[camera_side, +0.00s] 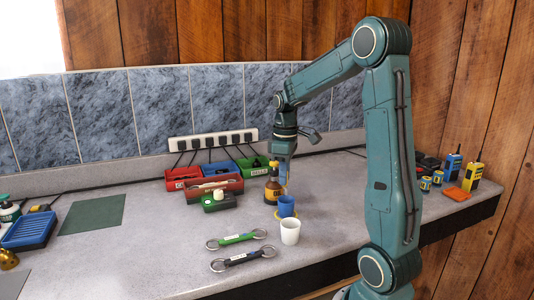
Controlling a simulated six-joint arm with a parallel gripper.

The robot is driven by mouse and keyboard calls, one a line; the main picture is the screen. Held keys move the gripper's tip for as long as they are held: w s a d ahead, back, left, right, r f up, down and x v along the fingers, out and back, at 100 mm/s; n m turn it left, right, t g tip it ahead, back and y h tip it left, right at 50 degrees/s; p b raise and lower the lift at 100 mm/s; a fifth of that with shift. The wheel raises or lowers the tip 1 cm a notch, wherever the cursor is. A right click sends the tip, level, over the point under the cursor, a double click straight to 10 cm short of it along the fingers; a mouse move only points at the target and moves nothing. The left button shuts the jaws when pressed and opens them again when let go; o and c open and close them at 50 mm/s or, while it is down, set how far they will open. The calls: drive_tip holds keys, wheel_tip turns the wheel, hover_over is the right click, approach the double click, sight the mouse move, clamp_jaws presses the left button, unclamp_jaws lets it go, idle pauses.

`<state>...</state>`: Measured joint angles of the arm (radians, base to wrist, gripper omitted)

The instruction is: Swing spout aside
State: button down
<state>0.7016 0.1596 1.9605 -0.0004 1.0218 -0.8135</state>
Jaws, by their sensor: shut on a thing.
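An amber pump bottle (272,191) with a yellowish label stands upright on the grey counter. Its top and spout are beside and partly behind my gripper, too small to make out clearly. My gripper (285,180) points down at the bottle's top right side and is shut on what seems to be the spout. A blue cup (286,206) stands just below and in front of the gripper, on or beside a yellow ring. A white cup (290,232) stands in front of the blue cup.
Red, blue and green bins (212,188) stand behind and left of the bottle, below a power strip (213,139). A green mat (93,214) lies left; radios (472,177) stand right. The counter's left middle is clear.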

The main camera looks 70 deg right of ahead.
drive_tip(key=shift+w, duration=0.1)
drive_tip(key=w+m, duration=1)
drive_tip(key=m, duration=0.8)
idle(0.5)
drive_tip(key=shift+w+d+r, duration=0.1)
drive_tip(key=shift+d+r, duration=0.05)
drive_tip(key=c, duration=1.3)
unclamp_jaws()
drive_tip(key=shift+c, duration=0.2)
wheel_tip(320, 180, up, 14)
